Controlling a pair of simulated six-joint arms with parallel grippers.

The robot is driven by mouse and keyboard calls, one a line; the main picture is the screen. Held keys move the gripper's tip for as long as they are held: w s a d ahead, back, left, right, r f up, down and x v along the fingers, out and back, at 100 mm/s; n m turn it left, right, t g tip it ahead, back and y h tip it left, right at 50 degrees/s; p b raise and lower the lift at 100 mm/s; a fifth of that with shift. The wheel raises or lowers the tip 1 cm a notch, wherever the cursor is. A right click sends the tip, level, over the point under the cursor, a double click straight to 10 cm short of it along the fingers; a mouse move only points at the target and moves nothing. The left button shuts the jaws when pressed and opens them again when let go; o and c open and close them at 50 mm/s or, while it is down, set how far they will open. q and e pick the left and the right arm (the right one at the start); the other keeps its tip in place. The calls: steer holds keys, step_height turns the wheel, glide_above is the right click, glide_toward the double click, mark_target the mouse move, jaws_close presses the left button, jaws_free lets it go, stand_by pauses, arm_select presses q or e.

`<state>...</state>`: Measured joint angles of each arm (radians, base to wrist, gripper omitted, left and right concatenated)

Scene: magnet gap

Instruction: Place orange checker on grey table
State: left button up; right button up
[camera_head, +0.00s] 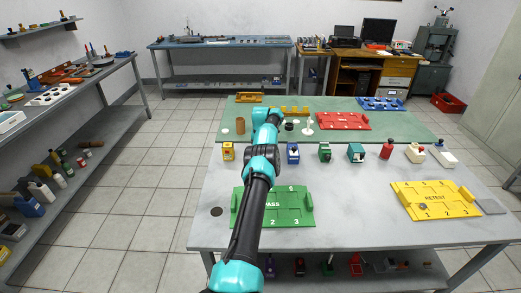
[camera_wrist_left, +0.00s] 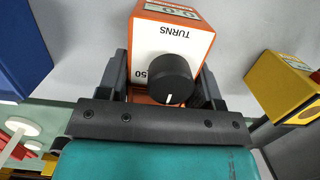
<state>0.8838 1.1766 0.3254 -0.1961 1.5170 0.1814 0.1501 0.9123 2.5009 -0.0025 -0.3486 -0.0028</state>
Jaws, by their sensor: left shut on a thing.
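The orange checker (camera_wrist_left: 172,40) fills the middle of the left wrist view, an orange-edged box with a white face, the word TURNS and a black dial. My left gripper (camera_wrist_left: 163,78) is shut on it, one finger on each side. In the head view my left arm hides both the checker and the fingers. The grey table (camera_head: 350,200) spreads below and around the arm. I cannot tell whether the checker touches a surface. My right gripper is not in view.
A yellow box (camera_head: 228,151) and a blue box (camera_head: 293,154) stand either side of the arm. Green (camera_head: 325,152) and teal (camera_head: 356,153) boxes are farther right. A green PASS tray (camera_head: 290,207) and a yellow RETEST tray (camera_head: 435,200) lie on the table, with bare surface between.

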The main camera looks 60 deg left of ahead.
arm_select(q)
steer(key=o, duration=1.1)
steer(key=shift+f, duration=0.1)
